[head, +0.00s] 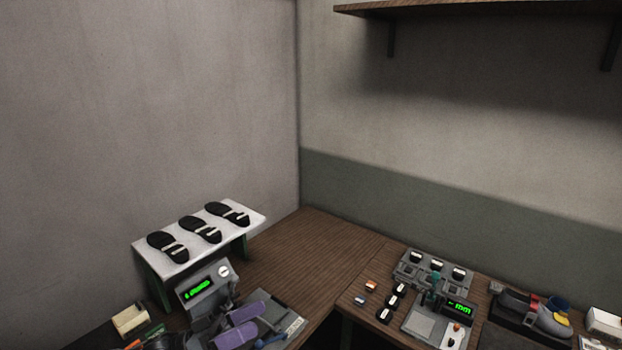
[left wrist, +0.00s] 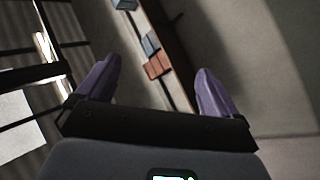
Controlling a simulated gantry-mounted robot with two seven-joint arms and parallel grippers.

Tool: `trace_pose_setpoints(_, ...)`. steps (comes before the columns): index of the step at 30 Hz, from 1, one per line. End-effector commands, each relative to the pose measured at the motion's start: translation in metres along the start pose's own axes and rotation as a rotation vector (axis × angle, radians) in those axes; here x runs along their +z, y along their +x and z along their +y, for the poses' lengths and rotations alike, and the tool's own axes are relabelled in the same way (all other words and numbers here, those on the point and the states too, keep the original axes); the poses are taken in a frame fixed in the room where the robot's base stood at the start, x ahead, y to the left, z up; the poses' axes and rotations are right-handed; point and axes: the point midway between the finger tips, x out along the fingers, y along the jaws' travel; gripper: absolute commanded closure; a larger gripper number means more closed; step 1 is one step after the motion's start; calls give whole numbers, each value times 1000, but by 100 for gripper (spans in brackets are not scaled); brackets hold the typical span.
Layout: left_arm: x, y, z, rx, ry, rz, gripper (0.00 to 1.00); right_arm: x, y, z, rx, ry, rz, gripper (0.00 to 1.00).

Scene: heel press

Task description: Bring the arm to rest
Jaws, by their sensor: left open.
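My left gripper (head: 243,323) shows low in the head view by its two purple fingers, in front of the grey unit with a green display. In the left wrist view my left gripper (left wrist: 155,88) has its two purple fingers wide apart, with nothing between them; it is open and empty. Most of my left arm is hidden or out of the picture. My right gripper is in neither view.
A white rack (head: 192,258) holds three black soles. Right of it the wooden bench (head: 300,250) is bare. A small press with a green display (head: 457,308), small parts and a shoe (head: 552,318) stand farther right. A shelf (head: 480,8) is high on the wall.

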Motion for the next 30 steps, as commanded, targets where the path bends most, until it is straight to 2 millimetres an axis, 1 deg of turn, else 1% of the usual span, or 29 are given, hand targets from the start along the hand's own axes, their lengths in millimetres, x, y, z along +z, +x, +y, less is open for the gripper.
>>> trace_pose_setpoints(1,-1,-1,-16,-78,54,-14,5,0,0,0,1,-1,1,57)
trace_pose_setpoints(5,-5,-11,-66,-320,204,-64,5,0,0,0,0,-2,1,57)
trace_pose_setpoints(6,-7,-18,-83,-405,251,-86,5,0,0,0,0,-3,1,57)
trace_pose_setpoints(8,-12,-31,-109,-545,319,-125,5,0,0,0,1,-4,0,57)
trace_pose_setpoints(9,-16,-44,-127,-647,363,-155,5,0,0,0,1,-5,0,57)
trace_pose_setpoints(11,-22,-66,-152,-805,419,-212,5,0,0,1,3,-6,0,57)
trace_pose_setpoints(12,-26,-84,-167,-914,447,-254,5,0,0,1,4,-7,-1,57)
trace_pose_setpoints(14,-30,-114,-185,-1072,475,-325,5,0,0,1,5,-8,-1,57)
trace_pose_setpoints(15,-33,-135,-194,-1175,483,-377,5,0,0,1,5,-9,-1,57)
trace_pose_setpoints(17,-35,-168,-203,-1322,476,-461,5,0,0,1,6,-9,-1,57)
trace_pose_setpoints(18,-35,-190,-206,-1416,460,-519,5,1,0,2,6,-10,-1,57)
trace_pose_setpoints(19,-34,-206,-207,-1480,442,-564,5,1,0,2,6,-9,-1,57)
trace_pose_setpoints(21,-31,-240,-204,-1610,385,-665,5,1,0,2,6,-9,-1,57)
trace_pose_setpoints(24,-22,-278,-192,-1747,277,-798,5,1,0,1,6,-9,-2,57)
trace_pose_setpoints(27,-10,-307,-176,-1837,154,-913,5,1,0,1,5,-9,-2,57)
trace_pose_setpoints(30,3,-328,-157,-1894,18,-1018,5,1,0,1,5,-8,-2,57)
